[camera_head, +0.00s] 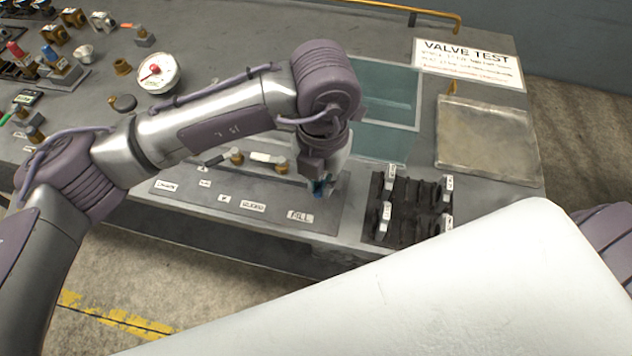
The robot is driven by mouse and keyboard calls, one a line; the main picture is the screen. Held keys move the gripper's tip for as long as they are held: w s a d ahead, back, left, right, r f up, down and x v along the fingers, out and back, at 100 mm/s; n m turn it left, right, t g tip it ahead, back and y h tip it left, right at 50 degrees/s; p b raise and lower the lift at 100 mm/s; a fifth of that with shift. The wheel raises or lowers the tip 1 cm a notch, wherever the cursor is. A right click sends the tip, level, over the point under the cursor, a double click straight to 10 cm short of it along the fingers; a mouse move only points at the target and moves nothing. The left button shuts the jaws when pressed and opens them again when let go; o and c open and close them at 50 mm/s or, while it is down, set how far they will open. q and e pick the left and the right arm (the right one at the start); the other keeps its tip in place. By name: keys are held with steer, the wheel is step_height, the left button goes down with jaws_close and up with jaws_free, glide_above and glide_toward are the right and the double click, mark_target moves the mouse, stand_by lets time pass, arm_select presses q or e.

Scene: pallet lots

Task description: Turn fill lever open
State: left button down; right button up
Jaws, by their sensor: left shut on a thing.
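The valve panel (265,220) lies along the front of the grey bench, with small labels and levers on it. The FILL label (300,216) is at its right end. My left gripper (322,190) points down just behind and right of this label. It is shut on a small blue part, which I take to be the fill lever (320,189); the gripper hides most of it, so its angle cannot be told. Two other levers (262,157) show left of the gripper. My right gripper is not in view; only part of my right arm shows at the right edge.
A black rack (409,222) with tagged pieces stands right of the panel. A glassy tray (385,110) lies behind the gripper, and a clear bag (486,138) and VALVE TEST sign (468,62) are to the right. A gauge (158,73) and fittings stand at left.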

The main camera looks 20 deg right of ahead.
arm_select(q)
steer(key=shift+s+d+n+b, duration=0.1)
steer(key=shift+d+n+b, duration=0.1)
steer(key=shift+n+b, duration=0.3)
steer(key=shift+s+d+n+b, duration=0.15)
steer(key=shift+n+b, duration=0.15)
steer(key=shift+n, duration=0.4)
steer(key=shift+r, duration=0.1)
steer(key=c, duration=1.4)
jaws_free()
steer(key=shift+c, duration=0.2)
step_height(320, 180, up, 12)
